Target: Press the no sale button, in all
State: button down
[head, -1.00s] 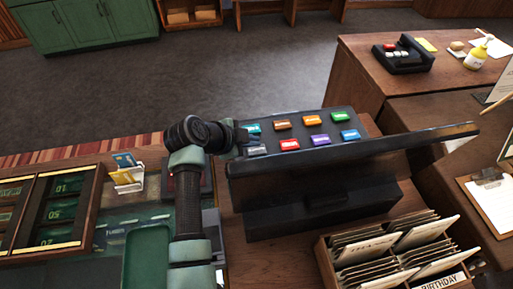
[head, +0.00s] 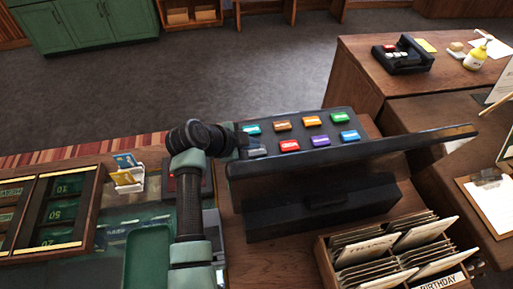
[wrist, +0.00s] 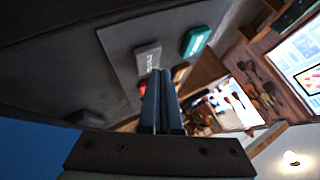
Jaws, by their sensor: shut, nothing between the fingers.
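The black register (head: 330,165) stands on the counter with its key panel tilted away from me. The panel has two rows of coloured buttons. A teal button (head: 252,129) and a grey button (head: 257,152) are at its left end, with a red button (head: 289,145) to the right. The labels are too small to read, so I cannot tell which is no sale. My gripper (head: 241,141) is at the panel's left end. In the wrist view its fingers (wrist: 160,85) are shut and empty, in front of part of the red button, with the grey (wrist: 147,58) and teal (wrist: 196,41) buttons beyond. Contact cannot be seen.
A wooden box of cards (head: 392,250) stands in front of the register at right. A card holder (head: 126,180) and a wooden cash tray (head: 52,212) are at left. A clipboard (head: 492,200) lies at far right. The space beyond the register is open floor.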

aim_at(252, 152)
jog(key=shift+f, duration=0.6)
dwell(0.9)
jog(key=shift+r, duration=0.15)
jog(key=shift+r+p, duration=0.8)
jog(key=shift+p, duration=0.55)
notch_tip(252, 152, up, 5)
jog(key=p, duration=0.6)
